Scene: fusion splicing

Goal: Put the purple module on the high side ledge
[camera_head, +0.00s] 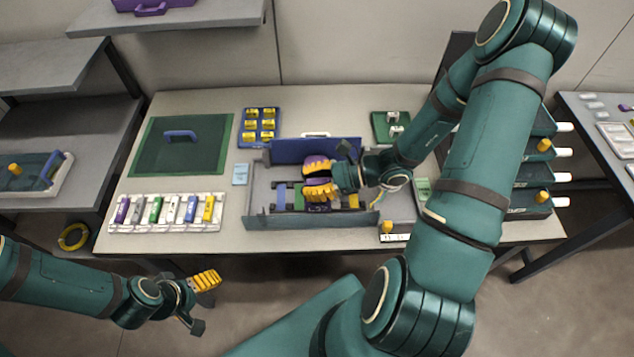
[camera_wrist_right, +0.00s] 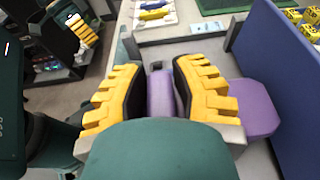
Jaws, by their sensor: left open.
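A purple module (camera_head: 318,208) is at the grey open-topped box (camera_head: 325,220) on the table. Its purple body (camera_wrist_right: 255,108) and a purple part between my fingers (camera_wrist_right: 161,95) show in the right wrist view. My right gripper (camera_head: 320,181) is closed around that part, with yellow fingers on both sides. I cannot tell whether the module is raised. Much of it is hidden by the fingers. A bare grey upper ledge (camera_head: 55,66) is at the left side. My left gripper (camera_head: 205,300) is open and empty in front of the table.
Another purple case (camera_head: 150,6) stands on the top back shelf (camera_head: 215,14). A blue panel (camera_head: 315,150) rises behind the box. A green mat (camera_head: 160,155), a rack of coloured modules (camera_head: 167,226) and a blue tray (camera_head: 258,140) are on the table (camera_head: 235,215). A lower left shelf (camera_head: 75,120) holds a container.

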